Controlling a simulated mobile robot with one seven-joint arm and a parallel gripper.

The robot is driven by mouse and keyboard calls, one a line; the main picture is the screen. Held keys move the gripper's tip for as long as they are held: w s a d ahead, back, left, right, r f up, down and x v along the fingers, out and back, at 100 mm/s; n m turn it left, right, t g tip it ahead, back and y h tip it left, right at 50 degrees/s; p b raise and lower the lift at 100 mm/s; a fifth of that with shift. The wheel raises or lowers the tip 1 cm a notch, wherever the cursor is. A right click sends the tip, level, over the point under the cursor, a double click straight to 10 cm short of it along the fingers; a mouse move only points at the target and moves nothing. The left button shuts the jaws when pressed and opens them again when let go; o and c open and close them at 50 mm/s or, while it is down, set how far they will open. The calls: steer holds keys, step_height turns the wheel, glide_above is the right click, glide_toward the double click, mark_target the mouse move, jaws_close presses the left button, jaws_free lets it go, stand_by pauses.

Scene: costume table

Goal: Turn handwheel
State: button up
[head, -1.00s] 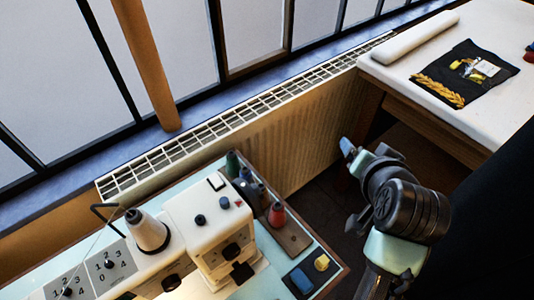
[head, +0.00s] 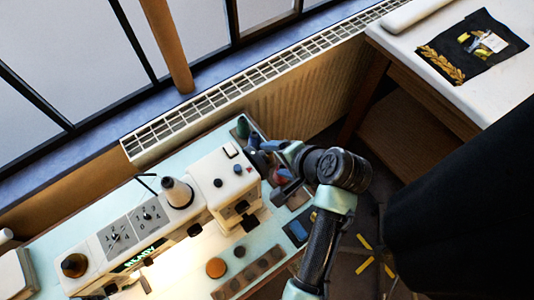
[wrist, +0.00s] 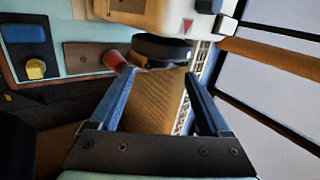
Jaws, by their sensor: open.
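The sewing machine (head: 222,180) is pale cream and stands on a light blue table, its right end toward my arm. The black round handwheel (wrist: 160,48) is at the machine's end in the wrist view, edge-on under the cream housing. My gripper (wrist: 160,74) is open and empty, one finger to each side of the handwheel's middle. Its fingertips lie close to the wheel; I cannot tell whether they touch. In the head view my gripper (head: 271,170) is beside the machine's right end and largely hides the wheel.
A red spool (wrist: 115,60) stands close to my left finger in the wrist view. A green spool (head: 243,127) is behind the machine's end. A radiator (head: 300,115) runs along the window. A white-topped table (head: 495,95) with a black cloth is at the right.

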mark_target(268, 159)
steer(key=x, duration=0.5)
steer(key=shift+w+a+f, duration=0.15)
steer(key=shift+w+f, duration=0.05)
steer(key=shift+f, duration=0.05)
steer(key=shift+c, duration=0.3)
jaws_close()
steer(key=shift+s+f+t+y+b, duration=0.1)
steer(key=shift+f+t+y+b, duration=0.15)
steer(key=shift+t+y+b, duration=0.1)
steer(key=shift+r+t, duration=0.2)
steer(key=shift+t, duration=0.05)
steer(key=shift+o, duration=0.3)
jaws_free()
